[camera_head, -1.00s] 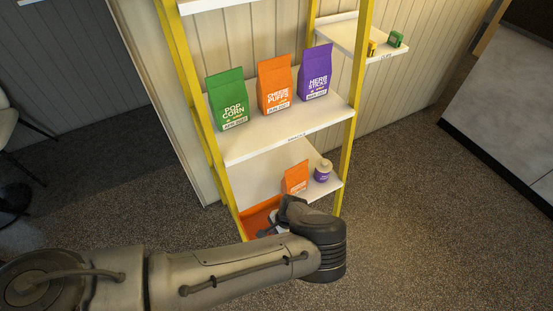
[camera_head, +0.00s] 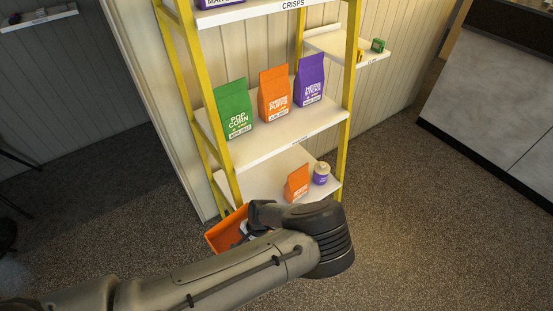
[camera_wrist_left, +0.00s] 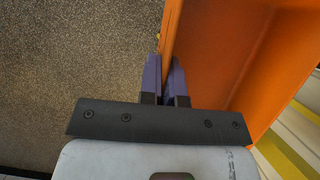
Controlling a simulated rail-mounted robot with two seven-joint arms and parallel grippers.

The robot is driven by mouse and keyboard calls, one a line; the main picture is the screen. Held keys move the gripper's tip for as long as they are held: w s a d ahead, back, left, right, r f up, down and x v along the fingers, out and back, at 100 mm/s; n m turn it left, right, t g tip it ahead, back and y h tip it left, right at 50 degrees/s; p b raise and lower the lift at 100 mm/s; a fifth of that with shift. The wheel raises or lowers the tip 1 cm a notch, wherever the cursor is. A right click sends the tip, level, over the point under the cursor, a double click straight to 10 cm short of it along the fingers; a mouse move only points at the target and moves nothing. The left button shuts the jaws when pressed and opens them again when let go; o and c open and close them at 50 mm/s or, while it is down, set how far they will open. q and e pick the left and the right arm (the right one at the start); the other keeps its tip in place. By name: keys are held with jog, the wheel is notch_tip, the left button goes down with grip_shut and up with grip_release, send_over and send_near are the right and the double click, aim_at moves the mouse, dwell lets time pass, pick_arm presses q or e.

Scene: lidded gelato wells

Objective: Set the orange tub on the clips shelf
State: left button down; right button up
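The orange tub (camera_head: 226,230) is in front of the left end of the bottom shelf in the head view, partly hidden by my left arm. My left gripper (camera_wrist_left: 165,75) is shut on the tub's rim, one finger on each side of the wall; the tub (camera_wrist_left: 225,50) fills the right of the wrist view. The head view hides the fingertips behind my wrist. The clips shelf (camera_head: 335,42) appears to be the small white side shelf at upper right, with a yellow item (camera_head: 360,55) and a green item (camera_head: 377,45) at its right end. My right gripper is out of view.
The yellow-framed rack's middle shelf (camera_head: 275,137) holds green, orange and purple bags. Its bottom shelf (camera_head: 255,182) holds a small orange bag (camera_head: 297,183) and a purple-labelled jar (camera_head: 321,173). A grey counter (camera_head: 490,95) stands at right. The floor between is clear.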

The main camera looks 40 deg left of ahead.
pick_arm(q)
jog(key=s+a+r+n+h, duration=0.1)
jog(key=s+a+r+n, duration=0.2)
jog(key=r, duration=1.3)
jog(key=s+a+r+n+h, duration=0.1)
jog(key=s+a+r+n, duration=0.2)
jog(key=r, duration=1.3)
jog(key=s+a+r+n+h, duration=0.1)
jog(key=s+a+r+n, duration=0.2)
jog(key=s+a+r, duration=0.5)
jog(key=s+r, duration=0.4)
jog(key=r, duration=0.3)
jog(key=shift+r+n+t+h, duration=0.3)
jog(key=shift+r+t, duration=0.1)
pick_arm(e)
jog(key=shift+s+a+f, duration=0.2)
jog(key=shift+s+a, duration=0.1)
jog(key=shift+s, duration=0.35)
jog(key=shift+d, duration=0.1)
